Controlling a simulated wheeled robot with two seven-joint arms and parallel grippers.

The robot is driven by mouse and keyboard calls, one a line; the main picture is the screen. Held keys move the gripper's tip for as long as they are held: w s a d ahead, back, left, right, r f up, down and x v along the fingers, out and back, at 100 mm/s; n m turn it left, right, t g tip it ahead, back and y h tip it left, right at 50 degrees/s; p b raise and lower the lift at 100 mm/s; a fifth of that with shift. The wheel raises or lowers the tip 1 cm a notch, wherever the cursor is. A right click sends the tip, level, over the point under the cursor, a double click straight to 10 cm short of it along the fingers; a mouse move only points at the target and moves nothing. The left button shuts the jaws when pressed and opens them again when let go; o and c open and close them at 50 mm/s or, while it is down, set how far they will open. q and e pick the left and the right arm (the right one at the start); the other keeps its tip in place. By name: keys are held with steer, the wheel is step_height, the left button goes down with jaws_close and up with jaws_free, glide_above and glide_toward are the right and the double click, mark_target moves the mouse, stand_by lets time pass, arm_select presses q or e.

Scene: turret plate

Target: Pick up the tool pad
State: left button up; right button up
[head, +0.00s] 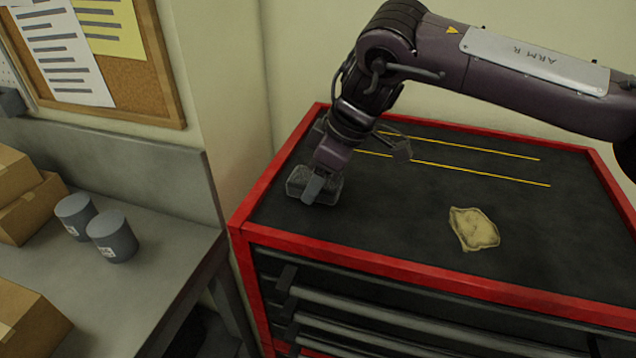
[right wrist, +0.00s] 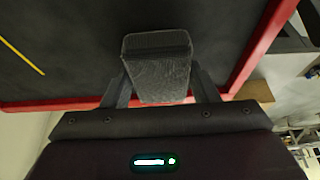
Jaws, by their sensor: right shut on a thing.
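The tool pad is a dark grey block (head: 327,190) at the left end of the red tool cabinet's black top. My right gripper (head: 313,188) comes down on it from above and is shut on it. In the right wrist view the tool pad (right wrist: 158,68) sits between the two fingers of my right gripper (right wrist: 160,88). The pad is over the black top near its red edge. I cannot tell whether it touches the surface. My left gripper is not in view.
The red cabinet (head: 400,268) has a raised red rim. A crumpled tan cloth (head: 473,229) lies on its top, right of the pad. Two grey cups (head: 113,236) and cardboard boxes (head: 25,195) stand on the grey bench at left.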

step_height(320, 180, up, 8)
steer(key=shift+f+b, duration=0.1)
steer(key=shift+b, duration=0.7)
step_height(320, 180, up, 11)
steer(key=p, duration=0.2)
steer(key=shift+p, duration=0.35)
